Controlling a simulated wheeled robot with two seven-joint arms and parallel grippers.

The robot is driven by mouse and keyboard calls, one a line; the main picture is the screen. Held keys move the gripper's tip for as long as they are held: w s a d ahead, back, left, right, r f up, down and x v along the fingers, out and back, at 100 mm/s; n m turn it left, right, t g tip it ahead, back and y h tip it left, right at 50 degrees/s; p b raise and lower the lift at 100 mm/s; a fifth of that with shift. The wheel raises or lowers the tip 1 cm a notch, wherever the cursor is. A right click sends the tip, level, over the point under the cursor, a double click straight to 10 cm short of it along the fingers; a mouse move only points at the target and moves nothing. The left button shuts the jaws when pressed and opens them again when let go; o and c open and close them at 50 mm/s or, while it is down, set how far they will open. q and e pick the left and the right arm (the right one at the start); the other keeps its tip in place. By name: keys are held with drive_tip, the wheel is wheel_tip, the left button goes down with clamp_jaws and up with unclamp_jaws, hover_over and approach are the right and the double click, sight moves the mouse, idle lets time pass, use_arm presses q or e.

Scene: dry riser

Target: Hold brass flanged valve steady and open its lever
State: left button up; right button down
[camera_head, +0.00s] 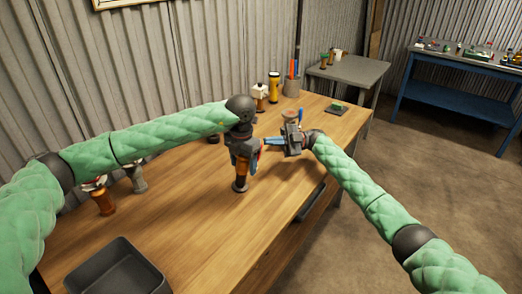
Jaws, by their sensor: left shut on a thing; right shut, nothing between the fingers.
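The brass flanged valve (240,184) stands upright on the wooden workbench, an orange-brown body on a dark foot. My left gripper (243,170) comes down over it from above and is shut on it, hiding its upper part. My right gripper (268,142) is shut and empty, its blue fingers pointing left, close beside the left gripper's wrist. A small red patch shows between the two grippers; I cannot tell if it is part of the lever. The lever's position is hidden by the grippers.
A dark empty tray (118,268) lies at the front left of the workbench (205,222). Other valves, one brown (103,202) and one grey (137,178), stand behind my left arm. A yellow cylinder (274,87) and a tool holder (292,86) stand at the back. The front middle is clear.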

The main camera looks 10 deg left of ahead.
idle(0.4)
use_arm(q)
drive_tip(key=o, duration=1.5)
drive_tip(key=shift+o, duration=0.2)
